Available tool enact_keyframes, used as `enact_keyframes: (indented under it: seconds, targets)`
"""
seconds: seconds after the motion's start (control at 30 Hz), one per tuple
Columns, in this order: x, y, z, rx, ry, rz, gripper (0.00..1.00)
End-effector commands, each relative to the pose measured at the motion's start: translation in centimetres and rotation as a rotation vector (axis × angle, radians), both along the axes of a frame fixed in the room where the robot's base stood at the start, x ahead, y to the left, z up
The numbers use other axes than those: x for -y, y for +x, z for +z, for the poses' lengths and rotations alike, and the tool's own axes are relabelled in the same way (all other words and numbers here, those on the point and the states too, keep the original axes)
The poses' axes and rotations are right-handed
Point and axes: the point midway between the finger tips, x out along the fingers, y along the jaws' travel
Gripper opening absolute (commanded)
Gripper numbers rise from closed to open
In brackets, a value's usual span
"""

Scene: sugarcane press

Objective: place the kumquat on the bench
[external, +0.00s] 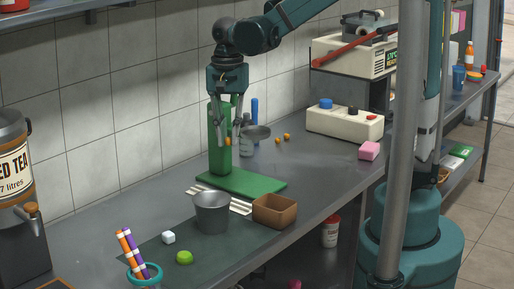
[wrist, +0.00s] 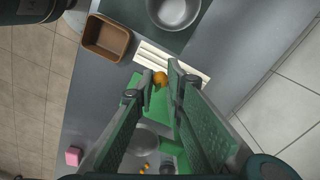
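A small orange kumquat (wrist: 160,78) sits between the fingertips of my gripper (wrist: 161,82) in the wrist view. In the external view the kumquat (external: 228,141) shows between the fingertips of my gripper (external: 228,139), in front of a green upright post. The fingers seem closed on it and hold it above the bench; the exact contact is hard to see. The grey metal bench (external: 330,183) runs along the tiled wall. More orange kumquats (external: 287,135) lie on it farther back.
A green board (external: 250,184) lies below my gripper. A cream control box (external: 340,123) and pink block (external: 369,150) stand right. Bare bench lies between.

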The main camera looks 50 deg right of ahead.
Motion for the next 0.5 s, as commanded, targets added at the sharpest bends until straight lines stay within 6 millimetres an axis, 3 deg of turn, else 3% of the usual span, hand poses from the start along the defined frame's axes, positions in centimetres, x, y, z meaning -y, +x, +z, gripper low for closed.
enact_keyframes:
  seconds: [0.5]
  targets:
    - [9.9,3.7,6.0,0.0,0.0,0.085,0.09]
